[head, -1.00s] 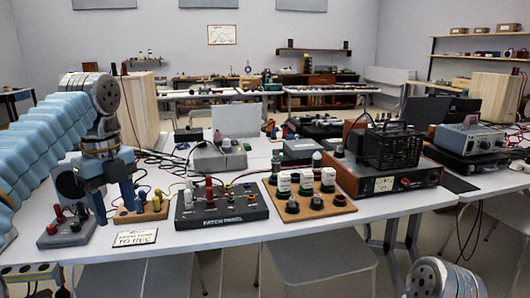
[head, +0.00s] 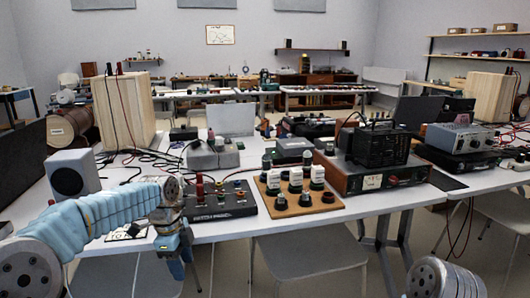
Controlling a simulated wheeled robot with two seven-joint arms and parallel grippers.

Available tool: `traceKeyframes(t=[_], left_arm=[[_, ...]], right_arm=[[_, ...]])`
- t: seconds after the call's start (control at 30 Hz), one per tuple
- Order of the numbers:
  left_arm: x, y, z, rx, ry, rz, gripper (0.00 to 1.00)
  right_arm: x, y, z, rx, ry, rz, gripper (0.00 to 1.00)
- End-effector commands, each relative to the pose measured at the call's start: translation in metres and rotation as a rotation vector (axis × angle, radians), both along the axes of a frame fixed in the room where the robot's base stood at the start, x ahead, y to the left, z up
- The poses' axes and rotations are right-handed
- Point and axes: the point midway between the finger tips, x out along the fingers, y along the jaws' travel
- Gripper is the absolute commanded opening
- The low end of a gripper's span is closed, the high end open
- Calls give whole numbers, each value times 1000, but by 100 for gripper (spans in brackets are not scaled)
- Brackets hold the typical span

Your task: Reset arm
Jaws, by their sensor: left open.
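My left gripper (head: 178,264) is low in front of the table's front edge, left of centre, pointing down. It is open, and I see nothing between its fingers. My left arm comes in from the lower left and covers the table's front left part. The black patch panel (head: 224,210) lies on the white table (head: 378,199) just behind and right of the left wrist. A paper label (head: 118,233) is partly hidden by the arm. My right gripper is out of view; only a round metal part of my right arm shows at the bottom right.
A wooden board (head: 278,208) with white and black parts lies right of the panel. A black caged unit (head: 378,146) sits farther right. A white speaker box (head: 72,176) stands behind the arm. Grey seats (head: 310,260) are under the front edge.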

Motion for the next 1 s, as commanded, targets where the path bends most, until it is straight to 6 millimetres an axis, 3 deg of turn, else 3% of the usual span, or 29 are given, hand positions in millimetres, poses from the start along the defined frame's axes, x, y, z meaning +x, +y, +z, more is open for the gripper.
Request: traceKeyframes(t=[0.03, 0.13, 0.23, 0.3, 0.43, 0.5, 0.6, 0.7, 1.0], left_arm=[[-1, -11, -37, -23, 26, 69, 51], [-10, -35, -113, -86, 68, 271, 51], [-38, -61, -191, -152, 134, 525, 51], [-68, -77, -242, -192, 192, 735, 51], [-140, -97, -314, -235, 304, 1146, 51], [-179, -102, -337, -239, 352, 1347, 51], [-221, -103, -354, -236, 395, 1572, 51], [-244, -103, -360, -233, 413, 1701, 51], [-250, -102, -361, -232, 416, 1739, 51]], right_arm=[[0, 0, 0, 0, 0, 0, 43], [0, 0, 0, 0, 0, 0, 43], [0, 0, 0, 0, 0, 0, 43], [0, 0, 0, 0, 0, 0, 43], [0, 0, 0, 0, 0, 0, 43], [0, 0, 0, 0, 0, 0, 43], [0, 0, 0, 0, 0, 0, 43], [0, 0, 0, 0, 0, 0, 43], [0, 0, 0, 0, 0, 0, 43]])
